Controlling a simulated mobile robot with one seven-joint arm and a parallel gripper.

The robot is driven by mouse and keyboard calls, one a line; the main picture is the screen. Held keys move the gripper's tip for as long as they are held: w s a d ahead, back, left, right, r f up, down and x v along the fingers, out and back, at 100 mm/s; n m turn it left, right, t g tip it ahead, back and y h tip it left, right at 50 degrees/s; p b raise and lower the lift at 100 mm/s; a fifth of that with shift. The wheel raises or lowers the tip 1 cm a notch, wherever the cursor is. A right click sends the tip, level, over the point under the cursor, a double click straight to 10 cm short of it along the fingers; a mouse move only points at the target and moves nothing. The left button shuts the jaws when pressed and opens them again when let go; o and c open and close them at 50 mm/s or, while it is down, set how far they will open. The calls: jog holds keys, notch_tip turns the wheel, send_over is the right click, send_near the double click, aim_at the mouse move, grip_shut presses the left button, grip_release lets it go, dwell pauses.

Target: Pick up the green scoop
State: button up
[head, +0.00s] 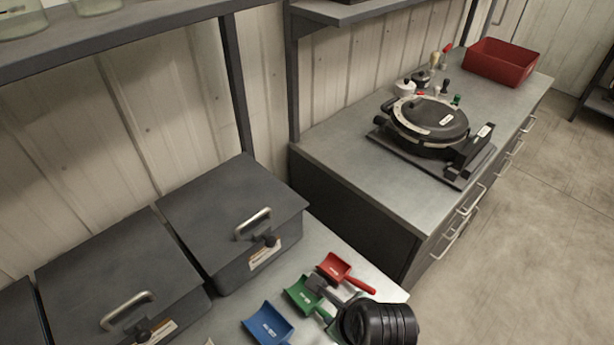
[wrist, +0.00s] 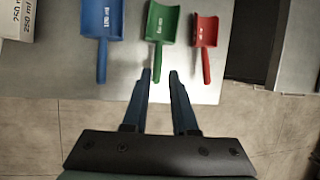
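The green scoop (wrist: 162,22) lies on the grey counter between the blue and red scoops, its handle pointing toward me in the wrist view. In the head view the green scoop (head: 301,296) is partly covered by my gripper (head: 323,291). In the wrist view my gripper (wrist: 160,74) is open. Its two fingertips lie on either side of the handle's end, with a gap on both sides. I cannot tell whether they are level with the handle or above it. Nothing is held.
A blue scoop (wrist: 103,18) and a red scoop (wrist: 206,32) flank the green one. A labelled box (wrist: 17,20) is at the wrist view's left. Dark lidded bins (head: 232,215) stand behind the scoops. A second counter (head: 345,150) holds a round black device (head: 430,122) and red bin (head: 500,65).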

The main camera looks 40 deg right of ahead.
aim_at(325, 314)
jog(key=x, duration=1.2)
jog(key=shift+f+p, duration=0.3)
jog(key=shift+f, duration=0.15)
jog(key=shift+a, duration=0.1)
grip_shut()
